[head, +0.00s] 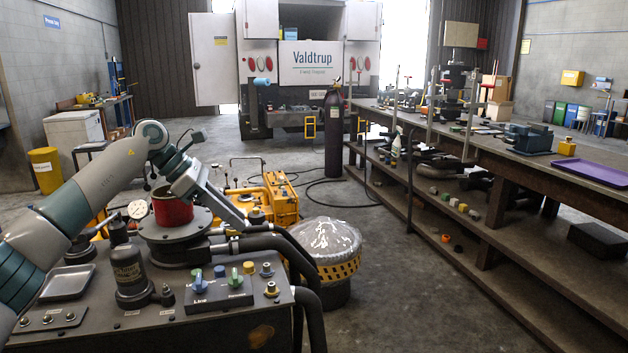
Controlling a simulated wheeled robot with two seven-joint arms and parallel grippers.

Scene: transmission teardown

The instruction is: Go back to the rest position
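My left arm comes in from the left, and its gripper (222,208) points down and right over the bench top. The gripper is close to a red cylinder (173,211) that stands on a round grey flanged fixture (176,232). The gripper overlaps the fixture's right side in this view, and I cannot tell whether it touches it. Its fingertips are too small and dark to show whether they are open or shut. My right gripper is not in view.
The near bench (150,330) carries a metal tray (68,283), a dark bottle-shaped unit (130,272) and a knob panel (218,292). A plastic-covered drum (325,245) stands beside it. A long workbench (470,150) runs along the right.

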